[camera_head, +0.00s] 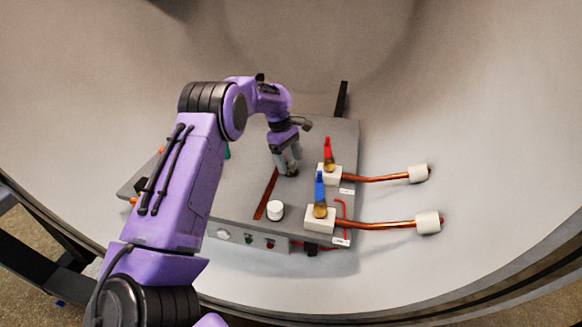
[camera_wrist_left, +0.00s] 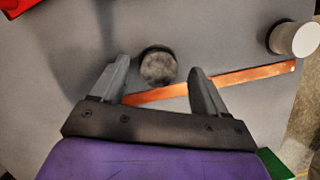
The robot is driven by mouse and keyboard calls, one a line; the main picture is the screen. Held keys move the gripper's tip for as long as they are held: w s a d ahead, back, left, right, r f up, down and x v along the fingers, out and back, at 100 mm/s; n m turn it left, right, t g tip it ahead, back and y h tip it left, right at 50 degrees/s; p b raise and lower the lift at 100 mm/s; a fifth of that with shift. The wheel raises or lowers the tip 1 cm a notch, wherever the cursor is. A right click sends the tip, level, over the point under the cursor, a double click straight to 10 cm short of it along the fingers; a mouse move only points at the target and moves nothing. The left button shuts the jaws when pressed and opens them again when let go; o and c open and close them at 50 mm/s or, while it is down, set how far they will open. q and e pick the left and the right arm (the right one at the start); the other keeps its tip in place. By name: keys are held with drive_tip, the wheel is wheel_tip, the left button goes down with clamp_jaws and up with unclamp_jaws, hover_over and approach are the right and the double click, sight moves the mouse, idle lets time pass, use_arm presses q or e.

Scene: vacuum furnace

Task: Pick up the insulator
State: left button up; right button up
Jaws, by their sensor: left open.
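A short round grey piece (camera_wrist_left: 158,66) with a dark side, likely an insulator, shows between the fingertips in the left wrist view. It touches neither finger there, and I cannot tell how far the fingers reach down beside it. My left gripper (camera_head: 288,168) is open and points down over the grey plate, near the far end of a copper strip (camera_head: 266,195). In the head view it mostly hides the grey piece. A similar white cylinder (camera_head: 275,210) stands upright near the strip's near end; it also shows in the left wrist view (camera_wrist_left: 304,40). My right gripper is not in view.
The grey plate (camera_head: 235,190) sits inside a pale curved chamber. Two white blocks with a red handle (camera_head: 327,150) and a blue handle (camera_head: 319,187) stand to the right. Copper rods with white ends (camera_head: 428,222) extend right from them.

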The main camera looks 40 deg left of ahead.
use_arm(q)
drive_tip(key=shift+x, duration=1.2)
drive_tip(key=c, duration=1.2)
drive_tip(key=shift+r, duration=0.1)
